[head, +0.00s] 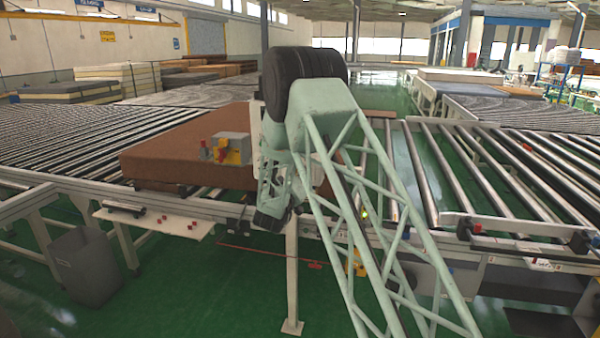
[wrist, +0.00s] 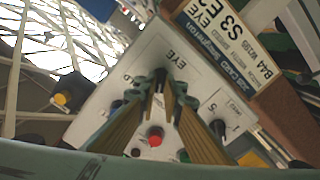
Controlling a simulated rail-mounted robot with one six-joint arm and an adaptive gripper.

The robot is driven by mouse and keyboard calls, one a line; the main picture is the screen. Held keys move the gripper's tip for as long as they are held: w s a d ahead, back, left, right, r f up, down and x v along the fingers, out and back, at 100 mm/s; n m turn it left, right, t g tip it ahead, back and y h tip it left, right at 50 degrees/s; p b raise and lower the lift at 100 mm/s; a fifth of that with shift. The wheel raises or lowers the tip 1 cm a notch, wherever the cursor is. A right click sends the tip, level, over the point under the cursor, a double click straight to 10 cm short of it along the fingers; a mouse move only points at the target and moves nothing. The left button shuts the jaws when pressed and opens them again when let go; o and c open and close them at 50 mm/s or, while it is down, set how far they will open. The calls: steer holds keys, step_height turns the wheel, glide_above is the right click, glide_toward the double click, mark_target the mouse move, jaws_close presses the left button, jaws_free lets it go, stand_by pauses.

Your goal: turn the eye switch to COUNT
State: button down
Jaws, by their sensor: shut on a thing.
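In the wrist view, a pale control panel (wrist: 130,70) fills the middle, tilted in the picture. The eye switch (wrist: 160,73) is a small dark knob beside the printed word EYE. My gripper (wrist: 162,86) has its two fingers closed on this knob, one on each side. The fingers cover much of the knob, so I cannot read which way it points. The word COUNT is not legible. In the head view my arm's links hide the place where my gripper works.
In the wrist view, a red button (wrist: 155,137), a green button (wrist: 183,156) and a black knob (wrist: 218,128) sit close to the fingers. A printed label plate (wrist: 225,40) stands beyond the panel. In the head view, a brown mattress (head: 160,158) lies on the roller conveyor.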

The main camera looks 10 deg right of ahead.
steer(key=shift+n, duration=0.3)
steer(key=c, duration=2.7)
jaws_free()
steer(key=shift+c, duration=0.2)
steer(key=shift+s, duration=0.1)
steer(key=v, duration=1.1)
steer(key=shift+s+a, duration=0.25)
steer(key=shift+s, duration=0.05)
steer(key=shift+r, duration=0.15)
